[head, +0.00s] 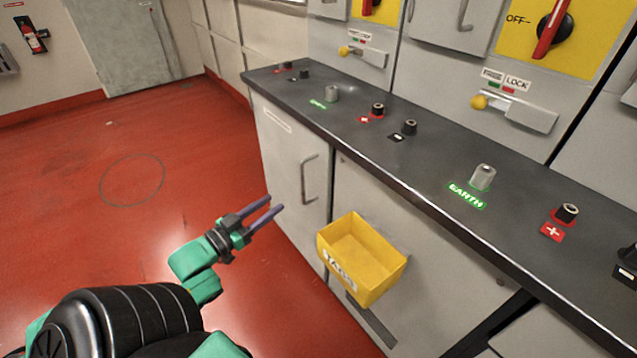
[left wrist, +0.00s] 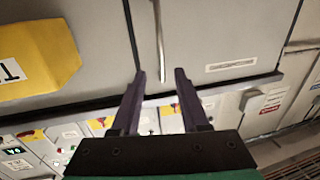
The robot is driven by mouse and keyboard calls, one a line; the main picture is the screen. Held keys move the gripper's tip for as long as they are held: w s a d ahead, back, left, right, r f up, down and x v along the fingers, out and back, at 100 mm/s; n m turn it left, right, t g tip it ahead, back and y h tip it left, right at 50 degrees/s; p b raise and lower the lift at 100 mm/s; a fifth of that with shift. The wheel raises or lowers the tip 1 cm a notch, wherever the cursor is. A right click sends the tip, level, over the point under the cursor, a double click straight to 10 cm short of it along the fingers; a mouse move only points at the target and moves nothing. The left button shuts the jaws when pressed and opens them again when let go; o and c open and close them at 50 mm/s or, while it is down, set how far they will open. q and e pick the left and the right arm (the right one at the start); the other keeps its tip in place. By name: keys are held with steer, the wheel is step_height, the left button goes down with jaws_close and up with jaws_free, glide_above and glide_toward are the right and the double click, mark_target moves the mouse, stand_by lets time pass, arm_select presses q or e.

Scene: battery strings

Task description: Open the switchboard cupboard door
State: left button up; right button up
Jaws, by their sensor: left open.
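The grey cupboard door (head: 285,160) under the dark counter is shut. It has a vertical metal bar handle (head: 309,180) and a white label strip near its top. My left gripper (head: 275,207) is open and empty, to the left of the handle and apart from it, its purple fingers pointing toward the door. In the left wrist view the door (left wrist: 220,38) appears upside down. There the handle (left wrist: 160,40) lines up with the gap between the fingertips of my left gripper (left wrist: 160,75). My right gripper is not in view.
A yellow bin (head: 362,258) hangs on the front panel just right of the door; it also shows in the left wrist view (left wrist: 40,58). The dark counter (head: 345,135) with terminals juts above. Red floor (head: 110,200) left of the cupboard is clear.

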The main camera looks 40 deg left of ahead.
arm_select(q)
steer(key=b, duration=0.2)
glide_above(304, 203)
steer(key=shift+w+a+f, duration=0.1)
steer(key=shift+w+a, duration=0.1)
steer(key=shift+w, duration=0.05)
jaws_close()
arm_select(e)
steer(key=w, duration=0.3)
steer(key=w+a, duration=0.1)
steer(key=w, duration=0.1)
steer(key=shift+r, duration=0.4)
arm_select(q)
steer(key=shift+s, duration=0.1)
